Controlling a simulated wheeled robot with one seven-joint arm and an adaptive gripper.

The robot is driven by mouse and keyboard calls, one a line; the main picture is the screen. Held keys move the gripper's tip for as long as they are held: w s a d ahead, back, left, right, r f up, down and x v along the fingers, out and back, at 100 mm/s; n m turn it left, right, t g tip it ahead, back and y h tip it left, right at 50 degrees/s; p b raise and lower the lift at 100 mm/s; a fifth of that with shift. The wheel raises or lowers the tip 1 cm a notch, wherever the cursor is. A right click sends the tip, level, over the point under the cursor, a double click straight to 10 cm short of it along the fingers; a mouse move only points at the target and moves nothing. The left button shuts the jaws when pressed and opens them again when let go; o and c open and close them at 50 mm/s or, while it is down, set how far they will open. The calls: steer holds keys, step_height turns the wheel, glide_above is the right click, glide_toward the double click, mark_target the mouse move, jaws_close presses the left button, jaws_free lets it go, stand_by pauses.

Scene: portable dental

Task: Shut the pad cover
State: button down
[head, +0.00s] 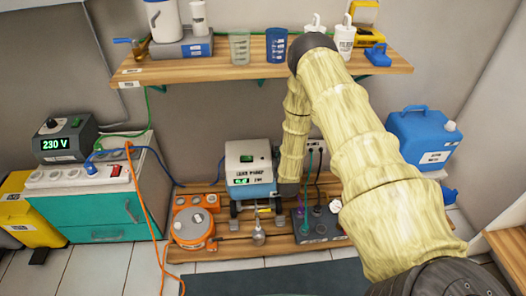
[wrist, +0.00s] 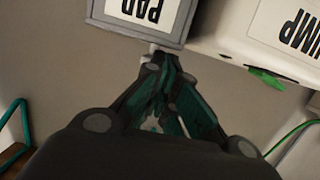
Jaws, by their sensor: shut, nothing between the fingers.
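A grey-framed panel with a white label reading PAD (wrist: 138,30) is at the top of the wrist view, upside down there; I take it for the pad cover. I cannot tell how far open it stands. My gripper (wrist: 162,58) is shut and empty, its tips close to the panel's lower edge in that view, near a small light knob. I cannot tell whether they touch. In the head view my arm hides the panel and the gripper's fingers.
The white and blue pump (head: 250,168) stands beside the panel, and its PUMP label (wrist: 290,30) shows in the wrist view. A wooden shelf (head: 220,70) with containers is above. An orange device (head: 193,228) and cables lie on the low wooden board. A blue canister (head: 422,140) is at right.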

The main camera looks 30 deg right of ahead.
steer(key=shift+a+f, duration=0.1)
steer(key=shift+f, duration=0.05)
steer(key=shift+w, duration=0.15)
stand_by(0.4)
